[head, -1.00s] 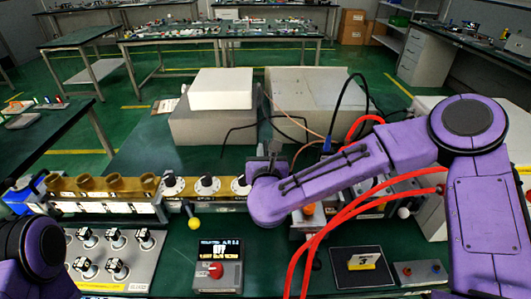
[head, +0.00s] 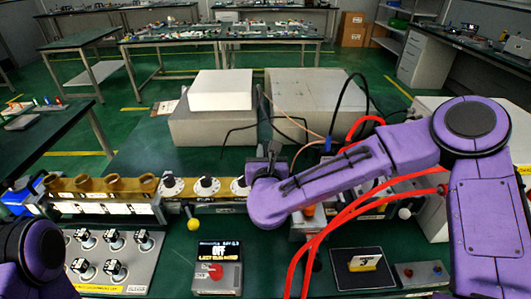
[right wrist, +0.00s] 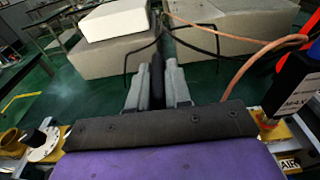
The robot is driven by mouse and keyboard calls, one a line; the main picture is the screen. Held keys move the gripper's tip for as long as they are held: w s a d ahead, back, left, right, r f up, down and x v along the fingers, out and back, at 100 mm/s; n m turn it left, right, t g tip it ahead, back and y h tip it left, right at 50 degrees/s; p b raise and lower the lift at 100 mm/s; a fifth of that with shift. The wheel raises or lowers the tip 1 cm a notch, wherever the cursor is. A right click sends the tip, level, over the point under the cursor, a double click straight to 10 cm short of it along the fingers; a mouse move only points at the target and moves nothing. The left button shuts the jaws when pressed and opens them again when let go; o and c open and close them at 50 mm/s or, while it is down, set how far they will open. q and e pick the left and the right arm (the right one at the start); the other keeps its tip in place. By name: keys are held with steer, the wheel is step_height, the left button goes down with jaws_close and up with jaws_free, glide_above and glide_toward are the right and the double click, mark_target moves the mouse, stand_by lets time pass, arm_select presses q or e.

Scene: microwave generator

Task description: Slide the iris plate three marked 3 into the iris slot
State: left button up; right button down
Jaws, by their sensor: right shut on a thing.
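My right gripper (head: 262,162) is over the brass waveguide line (head: 222,197), just right of the white dials. In the right wrist view its grey fingers (right wrist: 157,88) are shut on a thin dark piece (right wrist: 157,72). No mark shows on that piece, so I cannot tell whether it is iris plate three. A yellow and white tag (head: 365,263) with a dark mark, perhaps a 3, stands on a black mat at the lower right. The iris slot cannot be made out; my right arm covers part of the line. Only my left arm shows at the lower left.
A grey panel with several black-and-white knobs (head: 113,268) lies at the left. A control box with a red knob (head: 216,271) stands at front centre. A yellow ball knob (head: 194,224) hangs below the line. Red hoses cross the right side. Pale blocks (head: 222,90) stand behind.

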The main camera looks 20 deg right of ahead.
steer(key=shift+f+b, duration=3.4)
steer(key=shift+f, duration=0.05)
steer(key=shift+r, duration=0.15)
steer(key=shift+r+p, duration=3.2)
steer(key=shift+r, duration=1.95)
